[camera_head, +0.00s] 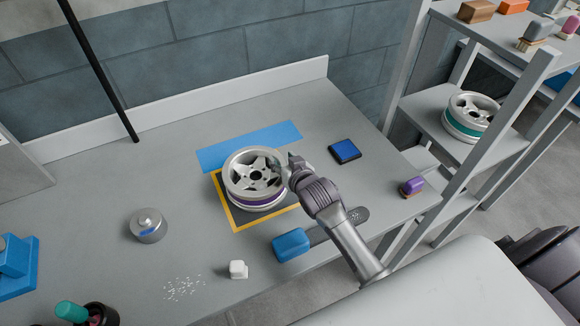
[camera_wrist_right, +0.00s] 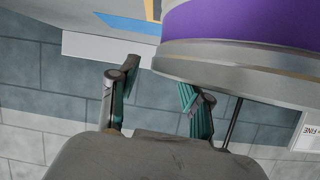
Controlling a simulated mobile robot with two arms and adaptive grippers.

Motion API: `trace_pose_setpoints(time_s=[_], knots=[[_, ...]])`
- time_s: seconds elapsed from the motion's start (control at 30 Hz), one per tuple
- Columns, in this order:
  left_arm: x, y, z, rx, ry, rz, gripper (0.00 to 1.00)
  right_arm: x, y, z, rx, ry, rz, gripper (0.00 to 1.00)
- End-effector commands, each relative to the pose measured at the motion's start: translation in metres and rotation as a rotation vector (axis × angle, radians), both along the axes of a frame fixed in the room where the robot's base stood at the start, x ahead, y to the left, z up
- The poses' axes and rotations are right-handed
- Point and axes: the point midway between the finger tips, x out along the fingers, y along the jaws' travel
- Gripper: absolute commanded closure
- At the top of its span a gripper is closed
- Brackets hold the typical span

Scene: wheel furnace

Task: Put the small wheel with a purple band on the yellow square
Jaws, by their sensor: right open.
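The small silver wheel (camera_head: 254,178) with a purple band lies flat, spokes up, within the yellow square (camera_head: 239,226), a yellow outline on the bench. The square's left and front edges show; the wheel hides part of its back. My right gripper (camera_head: 290,167) is at the wheel's right side, close to its rim. In the right wrist view the wheel's purple band (camera_wrist_right: 240,25) fills the upper right. There the fingers of my right gripper (camera_wrist_right: 158,94) are spread apart with nothing between them. One fingertip overlaps the rim in the picture; contact cannot be told. My left gripper is out of view.
A blue strip (camera_head: 215,157) lies behind the wheel. A dark blue pad (camera_head: 344,151), a blue brush (camera_head: 291,244), a purple-topped block (camera_head: 412,187), a white piece (camera_head: 238,269) and a metal weight (camera_head: 148,226) surround it. A teal-banded wheel (camera_head: 466,125) is on the right shelf.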

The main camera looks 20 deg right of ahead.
Motion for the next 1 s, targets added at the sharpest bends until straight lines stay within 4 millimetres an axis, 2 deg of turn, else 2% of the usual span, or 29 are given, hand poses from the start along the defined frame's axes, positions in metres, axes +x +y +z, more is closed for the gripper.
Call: trace_pose_setpoints(time_s=[0.5,0.7,1.0], knots=[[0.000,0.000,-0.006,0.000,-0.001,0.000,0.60,-0.092,-0.001,0.037,0.000,0.003,-0.001,0.51],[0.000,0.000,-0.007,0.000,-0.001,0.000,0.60,-0.107,-0.001,0.044,0.000,0.002,-0.001,0.51],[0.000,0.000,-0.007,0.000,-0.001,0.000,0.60,-0.108,-0.001,0.045,0.000,0.002,-0.001,0.51]])
